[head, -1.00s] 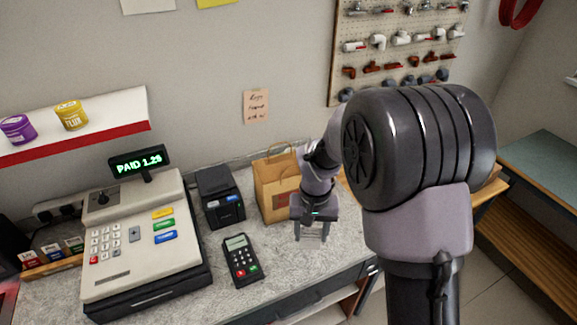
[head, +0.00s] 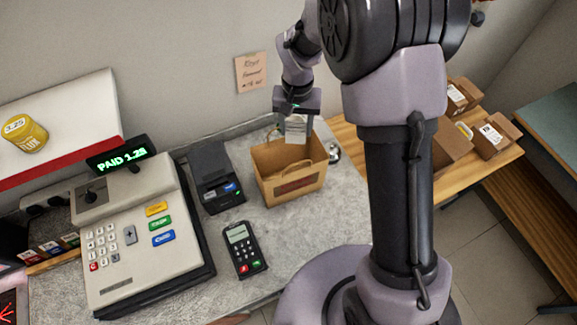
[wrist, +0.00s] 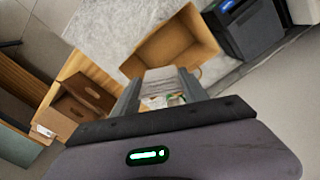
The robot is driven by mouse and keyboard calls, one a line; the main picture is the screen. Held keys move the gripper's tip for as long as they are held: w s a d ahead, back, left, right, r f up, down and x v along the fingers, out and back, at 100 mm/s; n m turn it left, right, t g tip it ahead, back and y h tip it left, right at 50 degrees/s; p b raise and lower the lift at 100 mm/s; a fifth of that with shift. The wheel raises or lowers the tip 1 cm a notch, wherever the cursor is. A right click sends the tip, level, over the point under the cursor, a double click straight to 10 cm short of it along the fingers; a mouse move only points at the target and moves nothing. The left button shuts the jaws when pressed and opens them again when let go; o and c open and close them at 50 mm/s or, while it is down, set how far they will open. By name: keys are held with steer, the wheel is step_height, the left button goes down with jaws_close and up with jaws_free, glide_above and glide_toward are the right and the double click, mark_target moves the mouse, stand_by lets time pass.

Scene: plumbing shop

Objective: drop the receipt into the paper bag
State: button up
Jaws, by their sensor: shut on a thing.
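The brown paper bag (head: 290,183) stands upright and open on the counter, with its handles up. In the wrist view its open mouth (wrist: 170,50) shows just beyond the fingers. My gripper (head: 296,128) is above the back part of the bag, pointing down. It is shut on the white receipt (head: 295,127), which hangs between the fingers at about the height of the bag's rim. In the wrist view the receipt (wrist: 160,80) shows between the fingers, with faint print. I cannot tell whether its lower end is inside the bag.
A receipt printer (head: 213,180) and card terminal (head: 243,248) stand left of the bag, with the cash register (head: 130,235) further left, reading "PAID 1.25". A small metal object (head: 334,152) is right of the bag. Cardboard boxes (head: 495,137) sit on the wooden bench at right.

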mark_target(296, 136)
step_height(296, 136, down, 5)
steer(key=b, duration=0.2)
steer(key=shift+w+b, duration=0.15)
steer(key=shift+b, duration=0.15)
steer(key=shift+r, duration=0.2)
steer(key=o, duration=1.4)
step_height(296, 136, up, 18)
steer(key=shift+f+p, duration=0.25)
steer(key=shift+p, duration=0.1)
